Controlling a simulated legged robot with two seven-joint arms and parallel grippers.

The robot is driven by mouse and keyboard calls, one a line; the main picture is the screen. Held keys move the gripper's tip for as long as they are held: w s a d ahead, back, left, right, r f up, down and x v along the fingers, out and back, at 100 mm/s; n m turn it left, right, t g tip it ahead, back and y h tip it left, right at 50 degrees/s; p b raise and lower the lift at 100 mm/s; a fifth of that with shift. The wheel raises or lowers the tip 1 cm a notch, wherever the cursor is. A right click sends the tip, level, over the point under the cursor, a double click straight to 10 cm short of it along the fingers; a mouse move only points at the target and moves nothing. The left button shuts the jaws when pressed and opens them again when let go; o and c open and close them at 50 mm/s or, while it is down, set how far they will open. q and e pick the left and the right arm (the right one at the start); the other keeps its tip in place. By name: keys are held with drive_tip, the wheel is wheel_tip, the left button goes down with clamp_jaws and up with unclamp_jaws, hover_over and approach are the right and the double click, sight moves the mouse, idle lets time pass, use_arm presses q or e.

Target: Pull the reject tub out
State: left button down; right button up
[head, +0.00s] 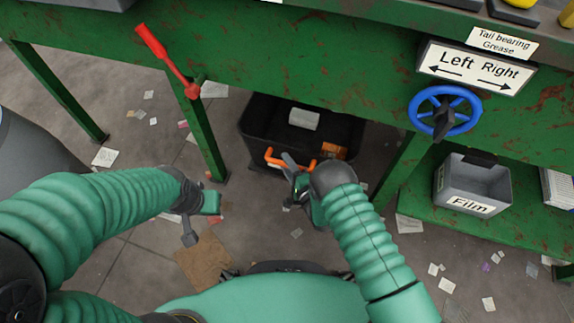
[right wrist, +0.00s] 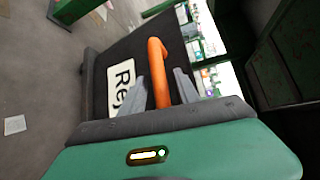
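The reject tub (head: 255,118) is a black bin on the floor under the green bench, with an orange handle (head: 272,158) on its near side. In the right wrist view the tub's dark wall (right wrist: 130,50) bears a white label (right wrist: 121,88) reading "Re", the rest hidden. My right gripper (head: 287,170) is at the handle. In the right wrist view its open fingers (right wrist: 162,90) stand on either side of the orange handle (right wrist: 157,60), with small gaps. My left gripper (head: 180,228) is open and empty, left of the tub and apart from it.
Green bench legs (head: 205,140) stand at either side of the tub. A red lever (head: 165,60) and a blue handwheel (head: 413,108) are on the bench front. A grey "Film" bin (head: 446,185) sits on the lower right shelf. Paper scraps litter the floor.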

drive_tip(key=c, duration=0.7)
clamp_jaws()
drive_tip(key=shift+s+f, duration=0.1)
idle(0.4)
